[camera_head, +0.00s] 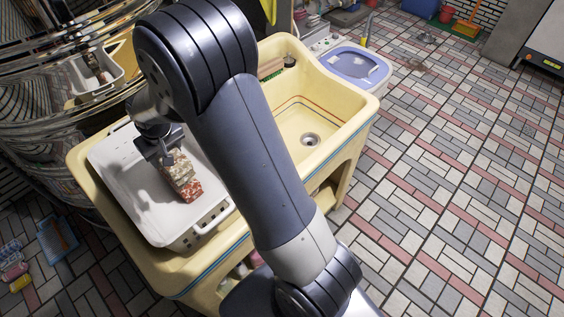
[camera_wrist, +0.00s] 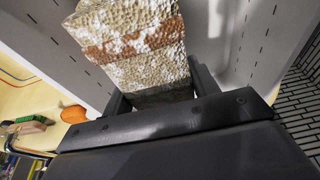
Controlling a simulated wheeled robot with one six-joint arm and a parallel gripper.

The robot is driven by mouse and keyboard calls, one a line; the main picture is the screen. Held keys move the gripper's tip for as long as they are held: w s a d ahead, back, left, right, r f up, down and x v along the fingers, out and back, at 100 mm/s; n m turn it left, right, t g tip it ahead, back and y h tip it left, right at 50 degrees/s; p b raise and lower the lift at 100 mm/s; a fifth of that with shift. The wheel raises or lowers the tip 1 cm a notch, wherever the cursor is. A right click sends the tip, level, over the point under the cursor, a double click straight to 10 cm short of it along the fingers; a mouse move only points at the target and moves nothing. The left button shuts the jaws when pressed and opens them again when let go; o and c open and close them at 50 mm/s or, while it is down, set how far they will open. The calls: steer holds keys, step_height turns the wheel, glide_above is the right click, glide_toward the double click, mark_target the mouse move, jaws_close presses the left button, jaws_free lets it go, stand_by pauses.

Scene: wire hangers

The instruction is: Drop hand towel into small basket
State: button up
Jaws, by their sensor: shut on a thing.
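The hand towel (camera_head: 180,176) is a folded, textured block in cream and reddish brown. My gripper (camera_head: 168,157) is shut on its upper end, and the towel hangs down over the inside of the white basket (camera_head: 115,163). I cannot tell whether the towel's lower end touches the basket floor. In the wrist view the towel (camera_wrist: 133,45) sits between my gripper's dark fingers (camera_wrist: 155,92), with pale slotted basket walls (camera_wrist: 50,32) around it. My arm hides part of the basket's right side in the head view.
The basket rests on a yellow sink unit (camera_head: 78,190). To the right is an empty yellow basin with a drain (camera_head: 309,139), and behind it a blue-rimmed tub (camera_head: 356,66). A large shiny metal vessel (camera_head: 40,100) stands close on the left. The tiled floor at right is mostly clear.

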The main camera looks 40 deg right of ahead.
steer(key=o, duration=1.4)
steer(key=shift+c, duration=0.2)
steer(key=shift+r, duration=0.15)
steer(key=b+v, duration=0.1)
steer(key=v, duration=0.9)
steer(key=shift+r, duration=0.35)
steer(key=shift+f, duration=0.15)
steer(key=p+x, duration=0.1)
steer(key=x, duration=0.9)
steer(key=shift+f, duration=0.3)
steer(key=shift+r+p, duration=1.5)
steer(key=shift+r, duration=0.8)
